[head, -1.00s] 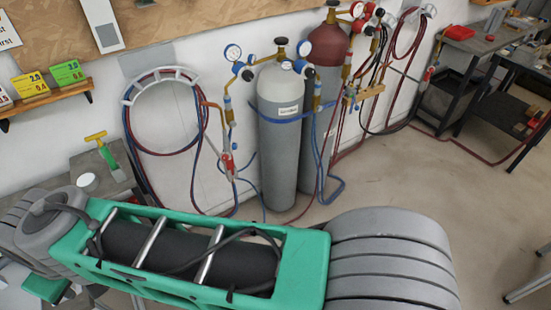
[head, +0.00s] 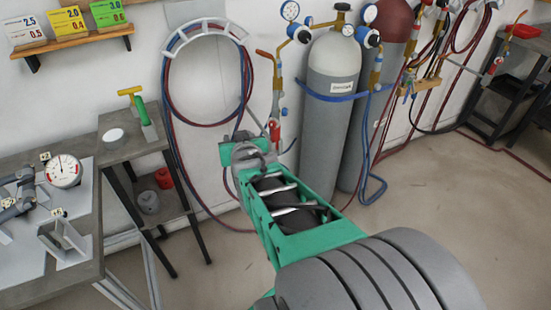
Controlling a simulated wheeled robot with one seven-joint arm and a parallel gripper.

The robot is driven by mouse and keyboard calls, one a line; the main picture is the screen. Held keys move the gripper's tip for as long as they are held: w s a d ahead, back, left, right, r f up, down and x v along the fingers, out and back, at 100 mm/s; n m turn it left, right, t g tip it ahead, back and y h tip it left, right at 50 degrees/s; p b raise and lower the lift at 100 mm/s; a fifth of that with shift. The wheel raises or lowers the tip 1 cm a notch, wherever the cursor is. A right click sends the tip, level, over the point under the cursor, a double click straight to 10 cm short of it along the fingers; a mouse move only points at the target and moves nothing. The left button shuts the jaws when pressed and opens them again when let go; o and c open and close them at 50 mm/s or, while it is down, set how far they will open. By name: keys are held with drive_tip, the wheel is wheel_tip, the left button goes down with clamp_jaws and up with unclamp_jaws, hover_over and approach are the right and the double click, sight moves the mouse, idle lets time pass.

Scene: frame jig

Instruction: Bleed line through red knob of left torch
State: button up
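The left torch (head: 276,88) hangs upright on the wall, left of the grey gas cylinder, with a bent copper-coloured tip at the top. Its red knob (head: 275,129) shows near its lower end, just above the far end of my arm; a small blue part is beside it. My green and grey arm reaches from the bottom toward the torch. My gripper's fingers cannot be made out; the far end of the arm hides what lies beyond it. I cannot tell whether anything touches the torch.
A hose coil hangs on a white wall holder (head: 205,33). A grey cylinder (head: 331,120) and a dark red-topped cylinder (head: 393,25) stand right of the arm. A small table (head: 122,150) and a workbench (head: 85,268) are at left.

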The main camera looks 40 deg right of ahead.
sight(273, 126)
drive_tip(key=s+d+f+m+t+h+b, duration=0.25)
drive_tip(key=d+f+h+b, duration=0.3)
drive_tip(key=d, duration=0.45)
drive_tip(key=shift+g, duration=0.25)
drive_tip(key=x, duration=0.7)
drive_tip(key=shift+d+f+b, duration=0.2)
drive_tip(key=shift+b, duration=0.1)
drive_tip(key=shift+s, duration=0.1)
clamp_jaws()
